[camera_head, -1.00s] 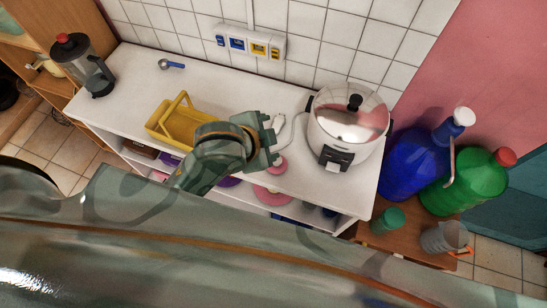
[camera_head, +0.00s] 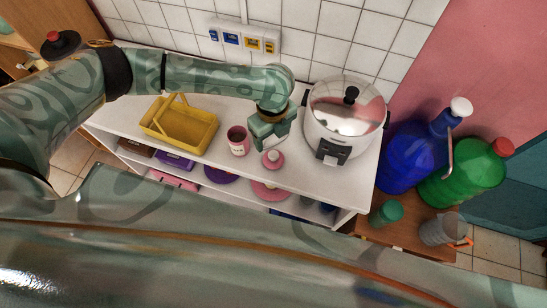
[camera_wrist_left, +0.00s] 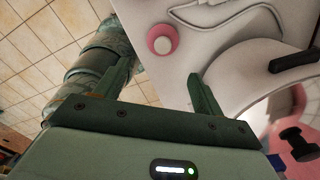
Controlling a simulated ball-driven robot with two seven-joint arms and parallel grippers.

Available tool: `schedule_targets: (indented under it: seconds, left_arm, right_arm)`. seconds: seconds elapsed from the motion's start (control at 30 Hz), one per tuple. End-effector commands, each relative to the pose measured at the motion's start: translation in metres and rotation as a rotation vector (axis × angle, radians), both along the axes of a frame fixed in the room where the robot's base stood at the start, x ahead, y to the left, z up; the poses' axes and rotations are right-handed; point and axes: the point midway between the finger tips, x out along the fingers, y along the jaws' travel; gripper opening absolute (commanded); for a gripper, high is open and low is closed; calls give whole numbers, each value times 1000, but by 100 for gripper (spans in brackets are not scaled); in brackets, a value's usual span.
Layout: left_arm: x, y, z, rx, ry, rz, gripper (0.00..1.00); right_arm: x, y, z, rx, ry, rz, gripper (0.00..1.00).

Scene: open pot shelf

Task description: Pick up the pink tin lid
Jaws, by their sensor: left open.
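The pink tin lid (camera_head: 273,159), round with a pale knob on top, lies on the white shelf top near its front edge. It also shows in the left wrist view (camera_wrist_left: 162,40), beyond and between the fingertips. The open pink tin (camera_head: 238,140) stands just left of it. My left gripper (camera_head: 270,142) is above the shelf top just behind the lid, between the tin and the cooker. In the left wrist view its fingers (camera_wrist_left: 164,70) are apart with nothing between them. My right gripper is not in view.
A white rice cooker (camera_head: 345,120) with a shiny lid stands close on the right. A yellow basket (camera_head: 180,130) stands on the left. A white cable (camera_wrist_left: 240,22) lies near the lid. Plates and boxes lie on the shelf below. Blue (camera_head: 408,157) and green (camera_head: 463,172) jugs stand further right.

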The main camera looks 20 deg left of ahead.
Motion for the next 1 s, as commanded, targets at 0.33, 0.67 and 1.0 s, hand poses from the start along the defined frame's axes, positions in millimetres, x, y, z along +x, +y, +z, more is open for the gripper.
schedule_targets:
  seconds: [0.33,0.67,1.0]
  left_arm:
    - [0,-1,-67,-1,0,-1,69]
    - [4,-1,-110,-1,1,0,69]
    - [5,0,-121,-3,-2,-1,69]
  right_arm:
    - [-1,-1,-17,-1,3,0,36]
    - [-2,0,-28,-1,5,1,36]
    - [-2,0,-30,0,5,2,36]
